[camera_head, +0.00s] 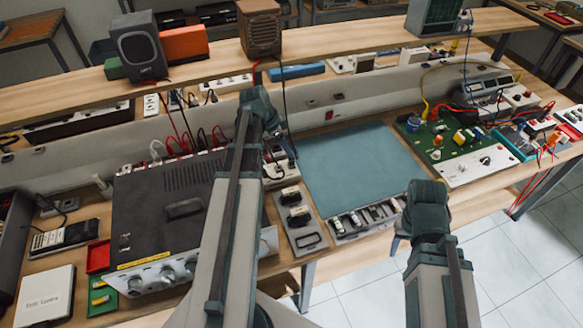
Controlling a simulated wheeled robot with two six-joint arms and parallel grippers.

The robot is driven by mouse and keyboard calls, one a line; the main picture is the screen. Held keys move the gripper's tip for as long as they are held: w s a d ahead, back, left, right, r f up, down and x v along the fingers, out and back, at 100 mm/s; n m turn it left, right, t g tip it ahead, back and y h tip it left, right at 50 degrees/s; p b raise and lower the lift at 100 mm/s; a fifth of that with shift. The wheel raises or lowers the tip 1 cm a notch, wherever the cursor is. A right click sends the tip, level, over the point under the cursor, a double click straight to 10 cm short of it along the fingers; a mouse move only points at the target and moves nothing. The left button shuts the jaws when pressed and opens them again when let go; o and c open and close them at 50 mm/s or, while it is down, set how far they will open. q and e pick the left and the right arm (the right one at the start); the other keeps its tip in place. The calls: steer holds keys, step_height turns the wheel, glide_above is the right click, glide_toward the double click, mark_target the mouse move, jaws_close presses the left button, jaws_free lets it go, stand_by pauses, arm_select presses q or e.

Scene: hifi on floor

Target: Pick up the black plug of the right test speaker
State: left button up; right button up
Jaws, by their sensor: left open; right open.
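A dark grey speaker (138,45) and a brown speaker (260,27) stand on the raised shelf; the brown one is to the right of the grey one. A red and a black lead hang from the brown speaker's side of the shelf. Neither holds anything visible.
A teal mat (350,160) lies clear mid-bench. A strip of parts (298,222) lies left of it. A green circuit board (440,140) is to the right. Red and black leads stand behind the amplifier. A teal-grey unit (434,18) stands at the shelf's right end.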

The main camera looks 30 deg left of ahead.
mark_target(291, 162)
arm_select(q)
steer(key=shift+d+f, duration=0.1)
steer(key=shift+f, duration=0.2)
steer(key=b+x, duration=0.4)
steer(key=shift+s+d+f, duration=0.1)
steer(key=shift+s+f, duration=0.25)
steer(key=shift+w+d+f+b, duration=0.15)
steer(key=shift+f+b, duration=0.15)
steer(key=shift+b, duration=0.25)
steer(key=shift+r, duration=0.1)
jaws_close()
